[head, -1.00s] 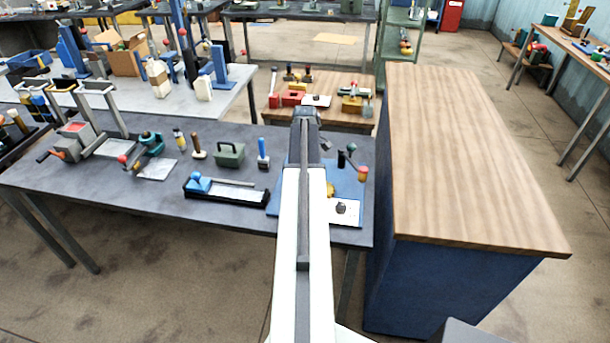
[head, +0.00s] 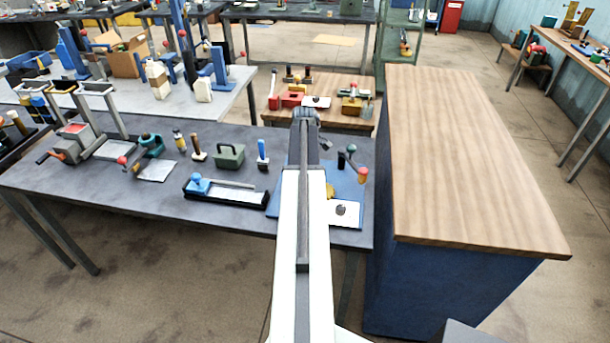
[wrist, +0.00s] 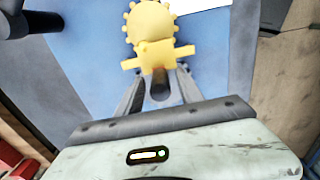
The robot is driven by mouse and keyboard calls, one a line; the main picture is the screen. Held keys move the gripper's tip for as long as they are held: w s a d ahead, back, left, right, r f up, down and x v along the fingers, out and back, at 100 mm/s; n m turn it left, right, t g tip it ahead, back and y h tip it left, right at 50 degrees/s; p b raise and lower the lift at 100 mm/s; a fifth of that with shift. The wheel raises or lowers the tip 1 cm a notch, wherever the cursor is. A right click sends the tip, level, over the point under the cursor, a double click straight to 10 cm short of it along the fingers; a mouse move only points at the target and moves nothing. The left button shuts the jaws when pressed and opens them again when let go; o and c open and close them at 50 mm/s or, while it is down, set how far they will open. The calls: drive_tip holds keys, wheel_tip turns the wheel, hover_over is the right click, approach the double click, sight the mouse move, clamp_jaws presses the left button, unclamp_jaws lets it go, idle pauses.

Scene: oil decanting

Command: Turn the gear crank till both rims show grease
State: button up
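The yellow toothed gear (wrist: 152,25) shows at the top middle of the wrist view, above a blue board. A yellow crossbar and a dark brown peg (wrist: 160,84) stand in front of it. My gripper (wrist: 160,78) has its two grey fingers apart, one on each side of the peg, with blue gaps between. I cannot tell how far the peg reaches between them in depth. In the head view a sliver of the yellow gear (head: 330,190) shows beside my arm. The arm hides most of the gear and the fingers there. I cannot make out rims or grease.
The blue board (head: 350,182) bears a red knob (head: 362,175), a teal knob (head: 350,149) and a white plate (head: 343,212) with a dark spot. A black tray (head: 225,192) and green box (head: 229,155) stand left. A wood-topped blue cabinet (head: 470,160) rises close right.

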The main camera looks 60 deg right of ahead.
drive_tip(key=shift+r, duration=0.1)
wheel_tip(320, 180, up, 8)
drive_tip(key=p, duration=0.8)
drive_tip(key=shift+f, duration=0.2)
